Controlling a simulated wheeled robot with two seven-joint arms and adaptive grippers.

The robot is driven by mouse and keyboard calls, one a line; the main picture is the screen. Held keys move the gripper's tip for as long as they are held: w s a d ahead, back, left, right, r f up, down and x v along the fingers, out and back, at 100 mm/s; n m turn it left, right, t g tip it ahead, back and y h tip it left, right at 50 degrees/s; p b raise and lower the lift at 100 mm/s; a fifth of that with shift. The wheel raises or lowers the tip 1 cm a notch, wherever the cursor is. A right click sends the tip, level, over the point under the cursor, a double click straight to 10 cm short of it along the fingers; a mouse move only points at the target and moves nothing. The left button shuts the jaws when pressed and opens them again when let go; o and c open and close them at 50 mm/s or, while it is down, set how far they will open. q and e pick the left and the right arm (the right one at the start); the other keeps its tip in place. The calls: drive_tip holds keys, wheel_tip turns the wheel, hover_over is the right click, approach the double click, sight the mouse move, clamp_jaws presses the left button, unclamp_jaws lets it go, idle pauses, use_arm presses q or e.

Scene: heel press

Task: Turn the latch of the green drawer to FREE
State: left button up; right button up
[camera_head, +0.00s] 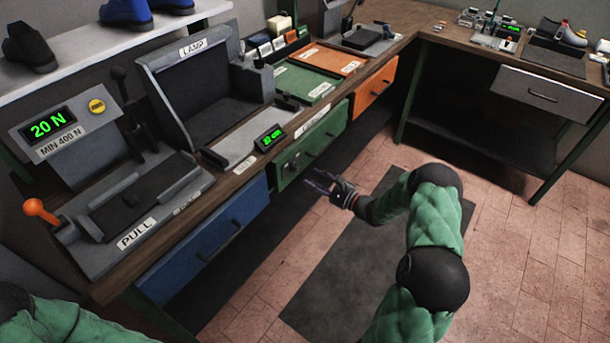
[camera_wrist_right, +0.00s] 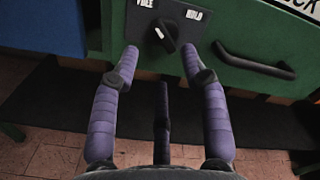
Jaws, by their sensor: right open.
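The green drawer (camera_head: 318,146) is closed under the bench in the head view, and its front also fills the top of the right wrist view (camera_wrist_right: 240,40). Its dark latch knob (camera_wrist_right: 165,35) sits on a plate with a FREE label (camera_wrist_right: 145,4) at upper left and a HOLD label (camera_wrist_right: 193,14) at upper right. The knob's bar is tilted, with a pale mark on its upper left; I cannot tell its exact setting. My right gripper (camera_head: 322,184) is open and empty in front of the drawer, its purple fingertips (camera_wrist_right: 160,50) on either side below the knob, apart from it. My left gripper is out of view.
The drawer's black handle (camera_wrist_right: 255,62) is right of the latch. A blue drawer (camera_head: 208,240) is to the left, an orange drawer (camera_head: 374,88) beyond. The bench top (camera_head: 125,272) carries presses and displays above. The floor mat (camera_head: 335,270) below is clear.

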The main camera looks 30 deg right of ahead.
drive_tip(key=shift+v, duration=2.75)
drive_tip(key=s+a+f+n+g+y+p, duration=0.1)
drive_tip(key=s+a+f+n+g, duration=0.2)
drive_tip(key=a, duration=0.4)
drive_tip(key=s+a+f+n+g+y, duration=0.1)
drive_tip(key=s+a+f+g+y, duration=0.2)
drive_tip(key=a, duration=0.4)
drive_tip(key=s+a+f+n+g+p, duration=0.1)
drive_tip(key=s+a+f+g, duration=0.2)
drive_tip(key=a+f+g, duration=0.3)
drive_tip(key=s+a+f+n+g+h+p, duration=0.3)
drive_tip(key=s+a+n+h, duration=0.3)
drive_tip(key=s+a+n, duration=0.6)
drive_tip(key=s+n+g, duration=0.1)
drive_tip(key=s+n, duration=0.1)
drive_tip(key=n, duration=0.1)
drive_tip(key=shift+a+f+h, duration=0.3)
drive_tip(key=shift+a+h, duration=0.05)
drive_tip(key=shift+h, duration=0.05)
